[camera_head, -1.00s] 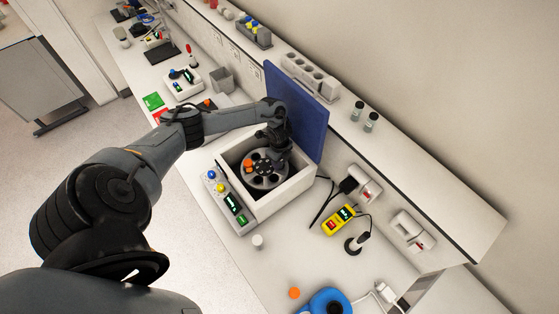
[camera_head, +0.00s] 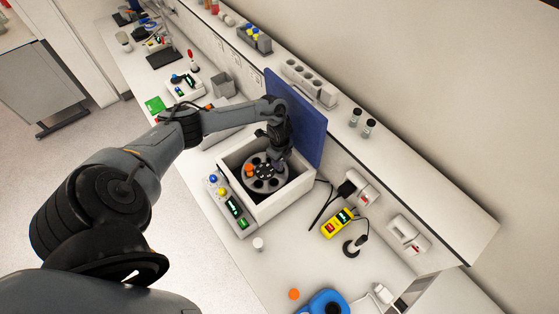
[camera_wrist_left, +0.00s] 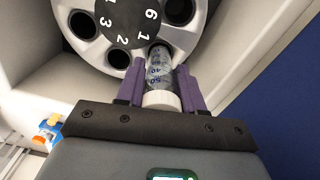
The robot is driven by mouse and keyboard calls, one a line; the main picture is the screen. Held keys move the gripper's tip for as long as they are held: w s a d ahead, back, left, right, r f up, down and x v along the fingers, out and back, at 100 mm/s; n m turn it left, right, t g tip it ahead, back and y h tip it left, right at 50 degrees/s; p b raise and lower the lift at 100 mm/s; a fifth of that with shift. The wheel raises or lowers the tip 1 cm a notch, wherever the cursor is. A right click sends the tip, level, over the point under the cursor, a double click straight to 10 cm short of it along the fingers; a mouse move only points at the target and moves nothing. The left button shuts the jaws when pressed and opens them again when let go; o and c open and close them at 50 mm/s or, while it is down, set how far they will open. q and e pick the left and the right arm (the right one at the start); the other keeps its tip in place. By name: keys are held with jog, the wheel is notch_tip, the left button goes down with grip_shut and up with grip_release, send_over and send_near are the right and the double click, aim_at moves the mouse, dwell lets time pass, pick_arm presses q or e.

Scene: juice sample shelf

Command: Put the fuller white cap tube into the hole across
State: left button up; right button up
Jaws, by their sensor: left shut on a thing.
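My left gripper (camera_wrist_left: 161,84) has purple fingers shut on a clear tube with a white cap (camera_wrist_left: 161,99). The tube bears blue volume marks. Its far end is over the grey numbered rotor (camera_wrist_left: 138,48), beside the number 1; I cannot tell whether it is inside a hole. In the head view the gripper (camera_head: 282,162) is over the back right part of the rotor (camera_head: 266,184), inside the white centrifuge (camera_head: 282,207), and hides the tube. Dark open holes show in the rotor. An orange-capped tube (camera_head: 249,169) stands at its left. My right gripper is not in view.
The blue lid (camera_head: 300,115) stands open behind the centrifuge. The box walls surround the rotor closely. A small white cap-like object (camera_head: 258,243) stands on the bench in front. A yellow meter (camera_head: 337,222) lies to the right.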

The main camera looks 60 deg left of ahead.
pick_arm(q)
jog(key=shift+r, duration=0.2)
jog(key=o, duration=1.1)
